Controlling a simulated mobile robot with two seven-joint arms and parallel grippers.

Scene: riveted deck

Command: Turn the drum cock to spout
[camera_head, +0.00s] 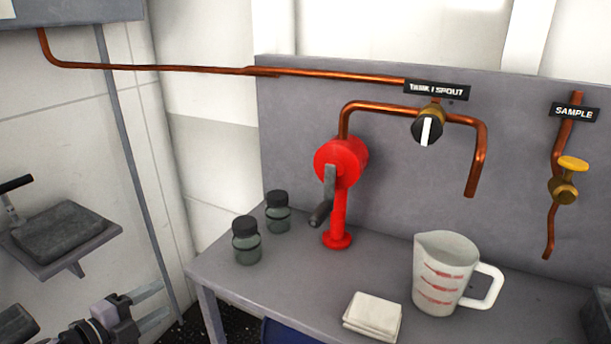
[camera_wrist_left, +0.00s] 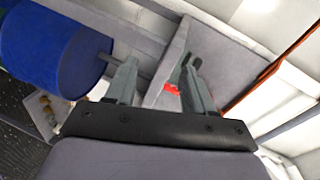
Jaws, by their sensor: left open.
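The cock (camera_head: 427,128) is a round black knob with a white bar, on a brass body in the copper pipe. The bar stands nearly upright, tilted slightly. A black plate (camera_head: 436,90) above it reads "TANK / SPOUT". The copper spout (camera_head: 474,170) bends down to its right. My left gripper (camera_head: 154,306) is low at the left, left of the bench and far from the cock. It is open and empty; its two spread fingers also show in the left wrist view (camera_wrist_left: 160,82). My right gripper is not in view.
A red crank pump (camera_head: 337,165) stands on the grey bench (camera_head: 222,277), with two dark-capped jars (camera_head: 246,243) to its left. A measuring jug (camera_head: 440,270) and folded white cloth (camera_head: 372,315) are in front. A yellow-handled sample valve (camera_head: 565,185) hangs right. The left wrist view shows a blue drum (camera_wrist_left: 55,50).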

